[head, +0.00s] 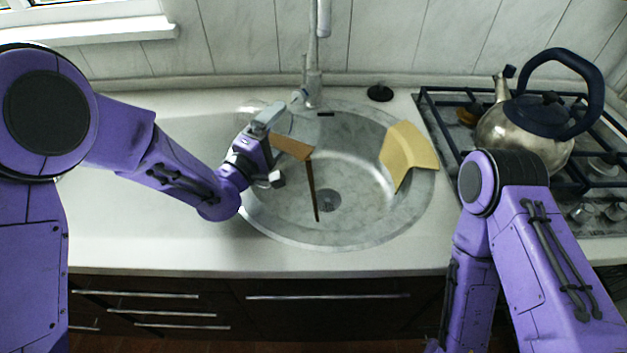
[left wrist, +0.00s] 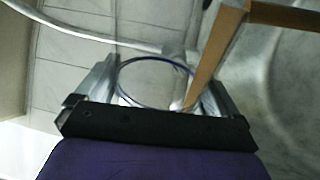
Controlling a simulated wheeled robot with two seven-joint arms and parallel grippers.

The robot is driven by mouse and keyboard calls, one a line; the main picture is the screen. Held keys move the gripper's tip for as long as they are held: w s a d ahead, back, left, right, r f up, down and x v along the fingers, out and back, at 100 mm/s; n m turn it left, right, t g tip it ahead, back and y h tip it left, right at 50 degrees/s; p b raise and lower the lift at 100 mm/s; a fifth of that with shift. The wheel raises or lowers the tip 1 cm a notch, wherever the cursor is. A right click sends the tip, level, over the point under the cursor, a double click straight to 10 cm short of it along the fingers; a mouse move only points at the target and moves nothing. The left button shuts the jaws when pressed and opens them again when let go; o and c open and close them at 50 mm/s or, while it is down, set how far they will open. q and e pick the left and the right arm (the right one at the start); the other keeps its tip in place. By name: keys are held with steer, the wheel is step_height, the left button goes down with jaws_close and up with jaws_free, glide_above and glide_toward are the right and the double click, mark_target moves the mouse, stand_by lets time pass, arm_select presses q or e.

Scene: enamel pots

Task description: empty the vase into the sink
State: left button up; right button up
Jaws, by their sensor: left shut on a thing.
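My left gripper (head: 273,148) is over the left side of the round metal sink (head: 360,225). In the left wrist view its fingers are shut on a clear vase (left wrist: 152,82), whose round end with a thin bluish rim shows between them. In the head view the see-through vase is hard to make out. A flat brown strip (head: 292,147), apparently liquid, extends right from the gripper. From its end a thin brown stream (head: 313,190) hangs down into the basin, left of the drain. The vase seems tilted on its side. My right gripper is out of view.
A yellow cloth (head: 408,155) hangs over the sink's right rim. The faucet (head: 313,85) stands behind the basin, a black stopper (head: 380,93) beside it. A kettle (head: 520,125) sits on the gas hob at right. The white counter (head: 130,235) at left is clear.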

arm_select(q)
steer(key=shift+d+m, duration=0.1)
steer(key=shift+m, duration=0.3)
